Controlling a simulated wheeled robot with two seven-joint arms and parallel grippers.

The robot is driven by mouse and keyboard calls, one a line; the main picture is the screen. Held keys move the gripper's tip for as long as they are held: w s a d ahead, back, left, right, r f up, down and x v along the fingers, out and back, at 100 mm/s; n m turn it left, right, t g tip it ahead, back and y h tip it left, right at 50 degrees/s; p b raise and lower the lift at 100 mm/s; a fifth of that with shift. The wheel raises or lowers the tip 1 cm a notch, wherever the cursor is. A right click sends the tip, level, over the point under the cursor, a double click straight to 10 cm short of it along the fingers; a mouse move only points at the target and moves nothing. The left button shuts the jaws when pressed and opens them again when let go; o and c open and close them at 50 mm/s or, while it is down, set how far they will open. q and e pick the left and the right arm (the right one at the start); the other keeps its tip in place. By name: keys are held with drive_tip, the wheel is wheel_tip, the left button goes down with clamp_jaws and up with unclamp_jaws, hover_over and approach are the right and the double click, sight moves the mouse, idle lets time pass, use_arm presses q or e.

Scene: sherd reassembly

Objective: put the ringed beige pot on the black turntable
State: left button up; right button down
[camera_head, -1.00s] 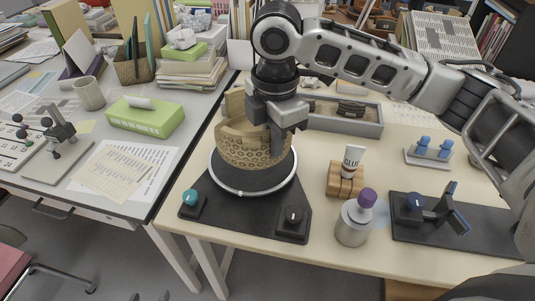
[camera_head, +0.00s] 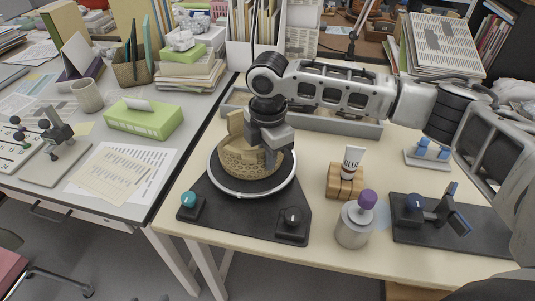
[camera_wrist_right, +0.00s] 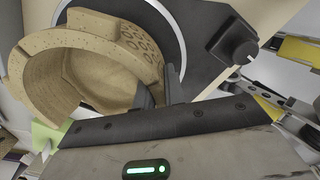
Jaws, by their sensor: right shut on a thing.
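The ringed beige pot (camera_head: 240,163) has a broken, uneven rim and rows of ring marks on its wall. It is upright over the middle of the black turntable (camera_head: 282,183), a dark disc with a pale edge. Its base looks level with the disc, but I cannot tell whether it rests fully there. My right gripper (camera_head: 272,158) comes from above and is shut on the pot's right wall. In the right wrist view the dark fingers (camera_wrist_right: 160,92) pinch the wall of the pot (camera_wrist_right: 75,55), whose hollow inside shows. My left gripper is not in view.
The turntable's base holds a teal knob (camera_head: 188,199) and a black knob (camera_head: 292,216). To the right stand a glue tube (camera_head: 351,161) in a wooden block (camera_head: 345,183), a purple-capped bottle (camera_head: 354,226) and a dark stand (camera_head: 440,213). A grey tray (camera_head: 345,122) lies behind.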

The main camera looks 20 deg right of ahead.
drive_tip(key=shift+w+r, duration=0.1)
drive_tip(key=c, duration=1.8)
unclamp_jaws()
drive_tip(key=shift+f, duration=0.2)
drive_tip(key=o, duration=0.3)
drive_tip(key=shift+r, duration=0.15)
drive_tip(key=r, duration=1.2)
drive_tip(key=shift+s+p, duration=0.2)
drive_tip(key=shift+p, duration=0.15)
